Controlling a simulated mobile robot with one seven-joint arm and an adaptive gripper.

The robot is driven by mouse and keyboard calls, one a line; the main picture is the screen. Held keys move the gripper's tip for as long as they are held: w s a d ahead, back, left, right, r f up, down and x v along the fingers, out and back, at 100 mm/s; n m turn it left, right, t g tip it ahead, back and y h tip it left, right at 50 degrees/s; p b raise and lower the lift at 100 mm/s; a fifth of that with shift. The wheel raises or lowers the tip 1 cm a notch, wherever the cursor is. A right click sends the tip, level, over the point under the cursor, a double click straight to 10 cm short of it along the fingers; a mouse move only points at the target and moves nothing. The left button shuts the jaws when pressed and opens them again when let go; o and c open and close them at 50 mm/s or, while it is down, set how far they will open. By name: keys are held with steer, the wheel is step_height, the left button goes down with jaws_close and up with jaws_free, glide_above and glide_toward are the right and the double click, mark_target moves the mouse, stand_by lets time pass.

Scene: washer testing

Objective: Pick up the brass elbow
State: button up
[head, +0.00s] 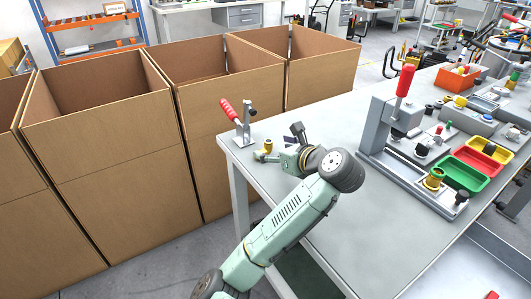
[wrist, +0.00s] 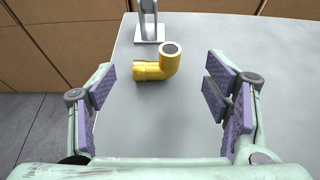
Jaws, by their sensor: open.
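The brass elbow (wrist: 158,66) is a yellow, bent pipe piece lying on the grey table (wrist: 200,130). In the wrist view it sits ahead of my gripper (wrist: 158,80), roughly centred between the fingers, with one open end facing up and the other pointing left. The elbow also shows in the head view (head: 267,146), small and close to the table's left corner. My gripper is open and empty, its purple pads on both sides and apart from the elbow.
A toggle clamp (head: 242,125) with a red handle stands just beyond the elbow. Open cardboard boxes (head: 110,140) line the left side. A press fixture (head: 395,125) and green, red and yellow trays (head: 460,173) occupy the right. The table's front middle is clear.

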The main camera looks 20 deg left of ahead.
mark_target(264, 149)
steer(key=x, duration=0.1)
steer(key=p+x, duration=0.1)
steer(key=x, duration=0.2)
steer(key=shift+a+r, duration=0.35)
steer(key=shift+a, duration=0.1)
steer(key=shift+w+a+f+p, duration=0.25)
steer(key=shift+a+p, duration=0.05)
jaws_close()
stand_by(0.4)
